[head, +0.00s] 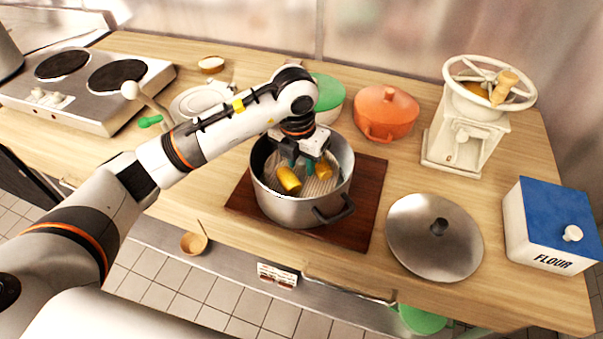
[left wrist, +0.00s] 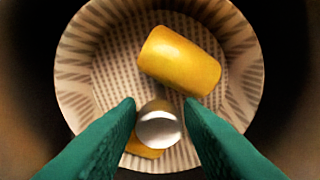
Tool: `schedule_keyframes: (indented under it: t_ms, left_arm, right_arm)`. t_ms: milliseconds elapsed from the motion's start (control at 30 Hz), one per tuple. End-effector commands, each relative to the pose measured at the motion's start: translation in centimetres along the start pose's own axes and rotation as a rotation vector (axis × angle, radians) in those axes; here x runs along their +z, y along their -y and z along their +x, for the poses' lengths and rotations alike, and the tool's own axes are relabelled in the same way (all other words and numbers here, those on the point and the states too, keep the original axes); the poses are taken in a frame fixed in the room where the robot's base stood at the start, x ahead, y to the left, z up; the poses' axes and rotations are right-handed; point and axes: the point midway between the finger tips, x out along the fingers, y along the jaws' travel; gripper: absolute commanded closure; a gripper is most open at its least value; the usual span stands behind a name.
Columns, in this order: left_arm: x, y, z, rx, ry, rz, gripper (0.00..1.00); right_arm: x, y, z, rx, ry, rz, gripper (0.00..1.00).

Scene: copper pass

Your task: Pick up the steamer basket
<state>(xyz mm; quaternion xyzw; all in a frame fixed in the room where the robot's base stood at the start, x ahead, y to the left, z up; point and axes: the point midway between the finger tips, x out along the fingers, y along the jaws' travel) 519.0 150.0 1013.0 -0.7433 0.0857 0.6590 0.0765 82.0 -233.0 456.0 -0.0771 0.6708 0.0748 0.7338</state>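The steamer basket (head: 318,188) sits inside a large steel pot (head: 283,208) and holds yellow corn pieces (head: 288,180). In the left wrist view the basket (left wrist: 75,62) is a pale, perforated round dish with a ridged rim. A shiny round knob (left wrist: 158,124) stands at its middle, with one corn piece (left wrist: 180,60) beyond it and another partly hidden behind it. My left gripper (head: 302,167) points down into the pot over the basket. Its green fingers (left wrist: 159,104) are open, one on each side of the knob, with gaps showing. My right gripper is not in view.
The pot stands on a dark wooden board (head: 370,205). A steel lid (head: 420,250) and a flour box (head: 545,230) lie to the right. A grinder (head: 465,140), an orange pot (head: 386,115) and a green pot (head: 328,92) stand behind. A two-plate cooker (head: 100,110) is at left.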

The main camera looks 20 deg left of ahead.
Motion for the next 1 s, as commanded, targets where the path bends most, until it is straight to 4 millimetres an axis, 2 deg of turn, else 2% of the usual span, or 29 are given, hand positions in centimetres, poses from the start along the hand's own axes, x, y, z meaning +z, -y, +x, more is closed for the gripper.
schedule_keyframes:
  t_ms: [167,367,400,733,867,1000]
  left_arm:
    - [0.0,0.0,0.0,0.001,-0.001,0.000,0.66]
    - [0.0,0.0,0.0,0.001,-0.001,0.000,0.97]
    - [0.0,0.0,0.0,0.001,-0.001,0.000,1.00]
    - [-0.2,-0.1,-0.5,0.002,-0.004,0.000,1.00]
    - [-0.4,-0.1,-2.4,0.002,-0.009,0.001,1.00]
    - [-0.8,-0.1,-5.3,0.001,-0.010,0.001,1.00]
  right_arm:
    - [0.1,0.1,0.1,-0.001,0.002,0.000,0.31]
    - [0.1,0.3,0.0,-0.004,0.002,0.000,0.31]
    - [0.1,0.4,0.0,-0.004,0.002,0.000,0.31]
    - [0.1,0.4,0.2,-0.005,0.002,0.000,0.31]
    - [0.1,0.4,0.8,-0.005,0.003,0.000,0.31]
    - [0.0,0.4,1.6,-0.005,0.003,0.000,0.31]
